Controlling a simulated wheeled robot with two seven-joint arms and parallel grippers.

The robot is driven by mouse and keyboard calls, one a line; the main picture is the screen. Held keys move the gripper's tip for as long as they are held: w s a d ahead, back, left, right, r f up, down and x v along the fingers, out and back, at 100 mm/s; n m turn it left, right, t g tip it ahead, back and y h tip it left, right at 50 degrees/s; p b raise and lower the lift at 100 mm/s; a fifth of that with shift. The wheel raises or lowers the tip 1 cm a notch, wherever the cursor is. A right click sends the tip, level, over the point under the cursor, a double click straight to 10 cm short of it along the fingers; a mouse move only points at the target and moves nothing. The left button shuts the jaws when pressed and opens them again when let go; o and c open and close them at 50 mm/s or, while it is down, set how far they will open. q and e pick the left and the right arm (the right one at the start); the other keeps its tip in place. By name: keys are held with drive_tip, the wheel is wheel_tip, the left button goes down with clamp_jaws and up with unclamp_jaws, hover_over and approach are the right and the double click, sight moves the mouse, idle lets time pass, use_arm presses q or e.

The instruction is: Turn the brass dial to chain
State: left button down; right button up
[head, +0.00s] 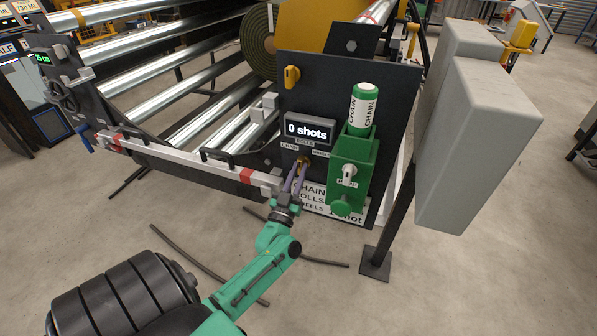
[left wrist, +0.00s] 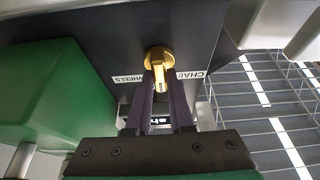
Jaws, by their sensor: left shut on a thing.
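The brass dial (head: 305,157) is on the dark panel under the "0 shots" display (head: 308,131), mostly hidden by my fingers. Small labels stand around it: ROLLS above, CHAIN to the left and WHEELS to the right. My left gripper (head: 299,171) reaches up from below with its two purple fingers on the dial. In the left wrist view the round brass dial (left wrist: 159,55) shows with its bar between the fingertips of my left gripper (left wrist: 162,82), shut on it. I cannot tell which label the dial points to. My right gripper is not in view.
A green dispenser (head: 347,165) holding a green-capped CHAIN canister (head: 362,108) stands close right of the dial. A white rail (head: 190,163) runs left, before steel rollers (head: 160,87). Grey boxes (head: 480,140) on a post stand right.

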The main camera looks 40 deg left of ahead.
use_arm(q)
drive_tip(key=shift+n+y+p, duration=0.3)
drive_tip(key=shift+n, duration=0.3)
drive_tip(key=n+g+y+p, duration=0.1)
drive_tip(key=n, duration=0.2)
drive_tip(key=n+g+y+p, duration=0.1)
drive_tip(key=n+p, duration=0.1)
drive_tip(key=n, duration=0.1)
drive_tip(key=shift+d+r+n+g+y, duration=0.1)
drive_tip(key=shift+d+n+g+y, duration=0.05)
drive_tip(key=shift+n+g+y, duration=0.2)
drive_tip(key=shift+n+g+y+p, duration=0.55)
drive_tip(key=shift+n+p, duration=0.4)
drive_tip(key=shift+n, duration=1.1)
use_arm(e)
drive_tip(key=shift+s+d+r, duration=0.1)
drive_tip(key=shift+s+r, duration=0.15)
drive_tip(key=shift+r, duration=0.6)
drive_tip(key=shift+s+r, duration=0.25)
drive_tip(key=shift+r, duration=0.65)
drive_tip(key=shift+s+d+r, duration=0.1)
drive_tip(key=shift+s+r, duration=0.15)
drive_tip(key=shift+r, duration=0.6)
use_arm(q)
drive_tip(key=shift+f, duration=0.2)
drive_tip(key=c, duration=0.8)
unclamp_jaws()
drive_tip(key=shift+r, duration=0.1)
